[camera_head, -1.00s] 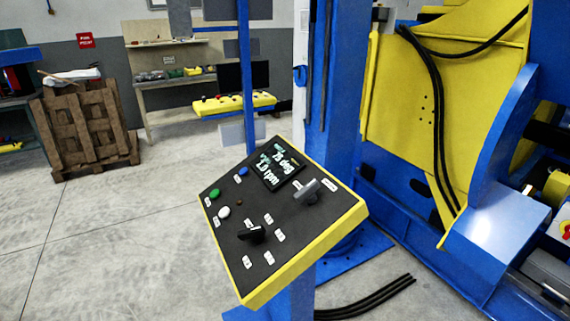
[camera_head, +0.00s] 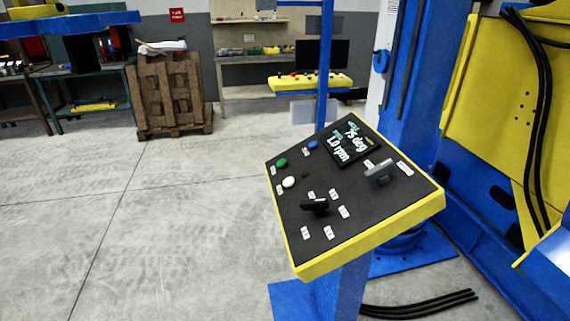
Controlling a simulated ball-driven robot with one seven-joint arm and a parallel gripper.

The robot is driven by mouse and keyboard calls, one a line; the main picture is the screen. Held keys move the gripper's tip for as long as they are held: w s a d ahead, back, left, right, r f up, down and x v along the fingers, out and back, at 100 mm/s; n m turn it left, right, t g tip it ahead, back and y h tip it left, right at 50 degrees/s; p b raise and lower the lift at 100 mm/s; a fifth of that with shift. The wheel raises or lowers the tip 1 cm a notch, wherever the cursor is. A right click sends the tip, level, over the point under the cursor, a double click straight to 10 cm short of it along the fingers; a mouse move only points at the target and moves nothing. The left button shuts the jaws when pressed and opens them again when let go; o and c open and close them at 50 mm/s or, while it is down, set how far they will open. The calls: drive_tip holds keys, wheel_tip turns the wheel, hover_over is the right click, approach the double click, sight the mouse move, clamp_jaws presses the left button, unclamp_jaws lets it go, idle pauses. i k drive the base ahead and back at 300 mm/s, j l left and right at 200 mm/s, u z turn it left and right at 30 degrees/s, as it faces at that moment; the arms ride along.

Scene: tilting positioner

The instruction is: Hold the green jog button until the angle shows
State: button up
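The control panel (camera_head: 330,255) is a tilted black face with a yellow rim on a blue post, right of centre. The green jog button (camera_head: 281,163) is at its upper left, with a white button (camera_head: 289,182) just below and a blue button (camera_head: 312,145) to its upper right. The display (camera_head: 350,141) at the panel's top reads 75 deg and 1.0 rpm. A black knob (camera_head: 315,206) and a grey knob (camera_head: 380,173) also stand on the panel. My gripper is not in view, and nothing touches the green button.
The blue and yellow positioner (camera_head: 488,125) fills the right side. Black cables (camera_head: 420,304) lie on the floor by the post. A wooden pallet stack (camera_head: 170,95) and workbenches stand at the back. The floor left of the panel is clear.

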sight(281, 163)
drive_tip(key=u, duration=0.4)
drive_tip(key=i+l+u, duration=0.1)
drive_tip(key=i+u, duration=0.35)
drive_tip(key=i+l+u, duration=0.2)
drive_tip(key=u, duration=0.25)
drive_tip(key=i+l+u, duration=0.15)
drive_tip(key=i+l, duration=0.3)
drive_tip(key=i+l+u, duration=0.1)
drive_tip(key=i+l, duration=0.35)
drive_tip(key=l, duration=0.2)
